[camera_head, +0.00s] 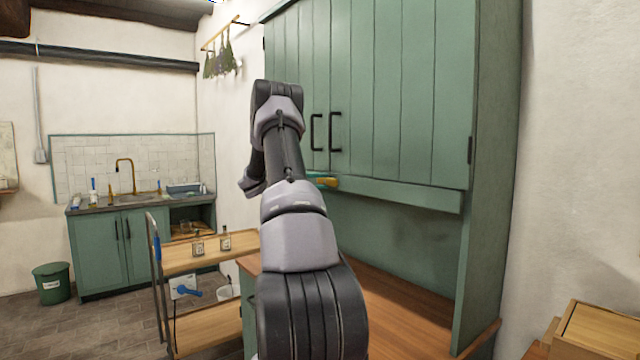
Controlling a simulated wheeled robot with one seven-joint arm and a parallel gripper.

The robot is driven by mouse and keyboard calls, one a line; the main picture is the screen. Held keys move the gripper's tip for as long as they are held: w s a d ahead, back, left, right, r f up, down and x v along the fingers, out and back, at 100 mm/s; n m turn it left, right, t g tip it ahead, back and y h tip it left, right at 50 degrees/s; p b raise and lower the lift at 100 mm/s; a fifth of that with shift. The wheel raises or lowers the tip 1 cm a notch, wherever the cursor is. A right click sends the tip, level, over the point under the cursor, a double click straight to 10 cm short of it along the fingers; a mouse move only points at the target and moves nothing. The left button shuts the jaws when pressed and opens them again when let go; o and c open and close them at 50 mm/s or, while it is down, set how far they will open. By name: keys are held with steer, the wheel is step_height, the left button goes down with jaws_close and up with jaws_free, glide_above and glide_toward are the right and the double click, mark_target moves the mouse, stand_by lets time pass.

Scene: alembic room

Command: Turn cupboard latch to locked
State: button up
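The green cupboard (400,90) hangs on the right, with plank doors and two black handles (335,132) near their meeting edge. The doors look shut. A small yellow and teal piece (325,182) shows at the cupboard's lower rail, just right of my arm. It may be the latch, but its shape and setting are partly hidden and I cannot tell. My arm rises through the middle of the picture in front of the cupboard's left side. My gripper's fingers do not show, so I cannot tell what they touch.
A wooden worktop (400,310) lies under the cupboard. A wooden trolley (205,252) with small bottles stands to the left. A sink counter (130,205) and a green bin (52,283) are farther back. A wooden box (600,330) is at lower right.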

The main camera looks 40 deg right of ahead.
jaws_close()
steer(key=m, duration=0.1)
steer(key=m+t+y, duration=0.1)
steer(key=m, duration=0.1)
steer(key=shift+a+r, duration=0.1)
steer(key=shift+r, duration=0.15)
steer(key=m, duration=0.2)
steer(key=m+t+y, duration=0.1)
steer(key=shift+s+r+m+t, duration=0.1)
steer(key=shift+r+m+t, duration=0.1)
steer(key=shift+m+t, duration=0.15)
steer(key=m+t, duration=0.1)
steer(key=m, duration=0.1)
steer(key=m+t, duration=0.1)
steer(key=m, duration=0.1)
steer(key=shift+s+r+t, duration=0.1)
steer(key=shift+s+t, duration=0.1)
steer(key=shift+t, duration=0.05)
steer(key=shift+s+m+t, duration=0.2)
steer(key=shift+m+t, duration=0.9)
steer(key=shift+m, duration=0.25)
